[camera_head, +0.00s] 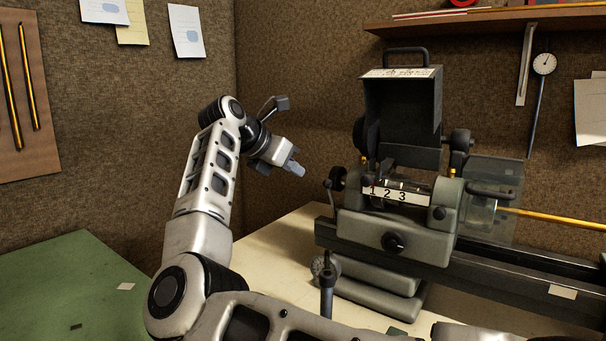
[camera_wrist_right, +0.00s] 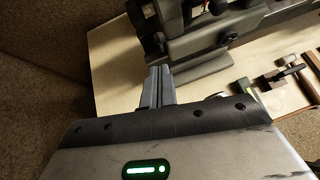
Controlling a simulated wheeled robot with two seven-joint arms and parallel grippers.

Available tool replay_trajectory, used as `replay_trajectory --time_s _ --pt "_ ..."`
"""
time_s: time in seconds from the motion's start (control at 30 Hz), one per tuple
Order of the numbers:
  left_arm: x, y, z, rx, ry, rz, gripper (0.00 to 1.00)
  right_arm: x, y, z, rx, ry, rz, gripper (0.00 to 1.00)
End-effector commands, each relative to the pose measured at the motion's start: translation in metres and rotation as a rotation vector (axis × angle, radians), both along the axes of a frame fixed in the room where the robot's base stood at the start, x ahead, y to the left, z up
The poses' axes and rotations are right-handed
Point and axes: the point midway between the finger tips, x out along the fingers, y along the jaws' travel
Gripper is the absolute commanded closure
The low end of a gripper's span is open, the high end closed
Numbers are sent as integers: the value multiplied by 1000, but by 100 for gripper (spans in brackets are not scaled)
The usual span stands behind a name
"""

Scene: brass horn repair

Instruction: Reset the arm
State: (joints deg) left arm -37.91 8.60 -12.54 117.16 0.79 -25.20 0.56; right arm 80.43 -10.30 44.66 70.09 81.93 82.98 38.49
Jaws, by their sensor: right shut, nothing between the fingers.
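My right gripper (camera_head: 293,168) is raised in the air, left of the grey machine, at the end of my white and black arm. Its fingers are together and empty. In the right wrist view the closed fingers (camera_wrist_right: 158,88) point toward the pale bench top beside the machine, apart from it. My left gripper is in neither view.
The grey machine (camera_head: 398,226), labelled 1 2 3, stands on the pale bench (camera_head: 285,232) with a brass rod (camera_head: 560,217) at its right. A green surface (camera_head: 60,290) lies at left. Small tools (camera_wrist_right: 268,80) lie on the bench. A shelf (camera_head: 490,22) hangs above.

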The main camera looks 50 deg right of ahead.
Motion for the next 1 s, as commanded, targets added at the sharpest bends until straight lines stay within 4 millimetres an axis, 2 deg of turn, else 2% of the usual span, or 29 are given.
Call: replay_trajectory --time_s 0.2,0.8,0.9,1.0 --pt "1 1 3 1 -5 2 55 -2 11 9 -2 -1 -3 100" --pt "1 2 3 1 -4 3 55 -2 10 8 -11 7 -5 100" --pt "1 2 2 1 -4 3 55 -9 -1 2 -95 66 -13 100" --pt "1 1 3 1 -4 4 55 -21 -18 -3 -295 213 -12 100"
